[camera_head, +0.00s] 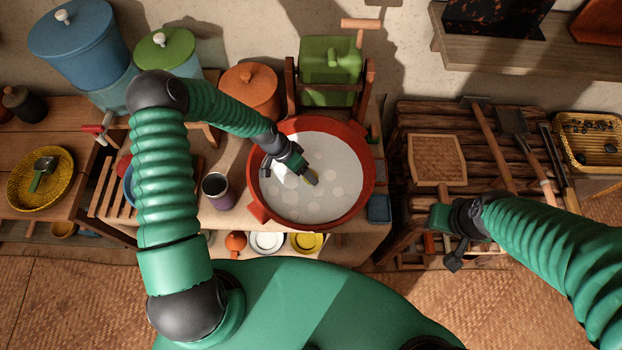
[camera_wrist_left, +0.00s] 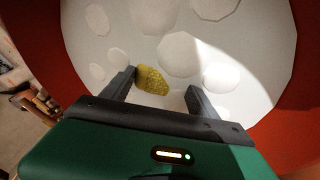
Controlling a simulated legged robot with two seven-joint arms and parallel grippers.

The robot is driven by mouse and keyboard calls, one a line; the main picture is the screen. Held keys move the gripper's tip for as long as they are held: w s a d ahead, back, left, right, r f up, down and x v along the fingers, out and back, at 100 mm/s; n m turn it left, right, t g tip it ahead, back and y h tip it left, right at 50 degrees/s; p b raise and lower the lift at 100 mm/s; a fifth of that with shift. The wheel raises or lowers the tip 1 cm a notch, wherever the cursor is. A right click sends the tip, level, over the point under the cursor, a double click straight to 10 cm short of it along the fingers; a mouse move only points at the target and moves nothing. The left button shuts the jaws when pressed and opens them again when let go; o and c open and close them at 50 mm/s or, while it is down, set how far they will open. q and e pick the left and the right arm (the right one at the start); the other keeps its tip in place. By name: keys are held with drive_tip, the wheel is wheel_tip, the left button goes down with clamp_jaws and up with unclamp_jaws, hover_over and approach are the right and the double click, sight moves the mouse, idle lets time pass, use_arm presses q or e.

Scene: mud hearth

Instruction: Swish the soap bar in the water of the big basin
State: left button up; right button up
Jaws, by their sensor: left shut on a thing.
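The big basin (camera_head: 368,190) is round and red, and its pale water shows several lighter, round foam patches. It also fills much of the left wrist view (camera_wrist_left: 280,125). My left gripper (camera_head: 306,174) reaches down inside the basin's rim. It is shut on the yellow soap bar (camera_head: 311,178), which also shows between the fingers in the left wrist view (camera_wrist_left: 153,80). The bar is over or at the pale water surface; I cannot tell how deep it is. My right gripper (camera_head: 443,248) is away to the right, by the log bench, and its opening is unclear.
A dark cup (camera_head: 217,189) stands left of the basin and a small blue dish (camera_head: 379,209) to its right. A lidded clay pot (camera_head: 250,92) and a green container (camera_head: 330,68) stand behind. Plates (camera_head: 267,243) lie on the lower shelf.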

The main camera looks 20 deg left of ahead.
use_arm(q)
drive_tip(key=shift+w+d, duration=0.1)
drive_tip(key=shift+d, duration=0.15)
wheel_tip(320, 180, up, 14)
drive_tip(key=p, duration=1)
drive_tip(key=shift+p, duration=0.3)
drive_tip(key=shift+f, duration=0.1)
